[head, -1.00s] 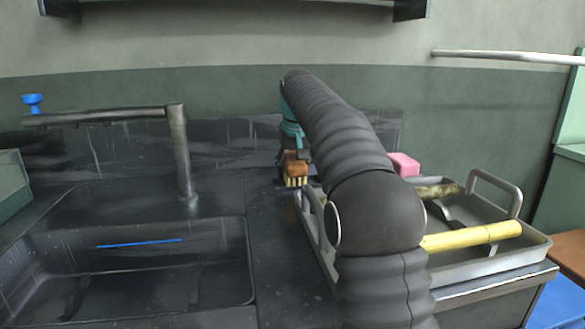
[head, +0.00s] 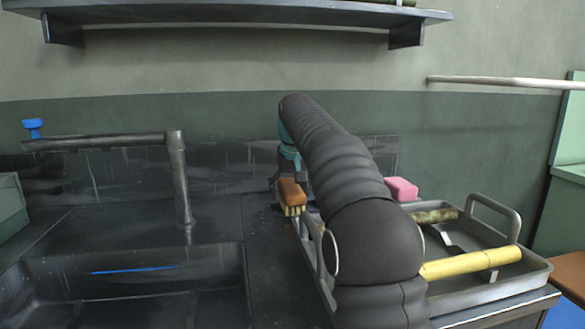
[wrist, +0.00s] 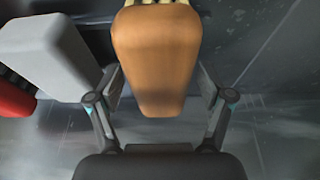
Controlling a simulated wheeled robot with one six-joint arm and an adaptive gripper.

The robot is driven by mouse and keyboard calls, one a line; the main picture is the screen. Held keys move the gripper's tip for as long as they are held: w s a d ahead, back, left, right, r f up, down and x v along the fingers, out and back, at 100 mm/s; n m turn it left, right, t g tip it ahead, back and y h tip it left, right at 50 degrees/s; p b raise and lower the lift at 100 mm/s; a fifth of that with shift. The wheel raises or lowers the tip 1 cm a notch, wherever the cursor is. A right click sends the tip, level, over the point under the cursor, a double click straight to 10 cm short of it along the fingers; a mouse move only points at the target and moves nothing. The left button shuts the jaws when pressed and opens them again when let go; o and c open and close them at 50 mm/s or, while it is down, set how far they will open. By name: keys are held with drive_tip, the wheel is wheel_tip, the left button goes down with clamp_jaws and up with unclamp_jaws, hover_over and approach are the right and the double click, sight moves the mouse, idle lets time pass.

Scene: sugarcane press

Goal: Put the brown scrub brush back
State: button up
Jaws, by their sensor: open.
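The brown scrub brush (head: 292,192) has a brown back and pale bristles. In the head view it is at the left end of the metal tray, beside the dark counter. In the wrist view the brush (wrist: 155,50) fills the middle. My gripper (wrist: 160,86) is open, with one finger on each side of the brush's near end. I cannot tell whether the fingers touch it. In the head view my arm hides most of my gripper; only its dark and teal parts show behind the brush.
The metal tray (head: 530,262) at right holds a yellow cane piece (head: 470,263) and other items. A pink block (head: 401,189) stands behind it. A sink (head: 215,262) and faucet (head: 178,170) are at left. A shelf (head: 230,18) hangs above. A grey-white block (wrist: 45,55) is beside my left finger.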

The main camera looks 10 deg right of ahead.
drive_tip(key=v, duration=1.1)
drive_tip(key=shift+s+r+p, duration=0.15)
drive_tip(key=shift+r+p, duration=0.15)
drive_tip(key=shift+p, duration=0.1)
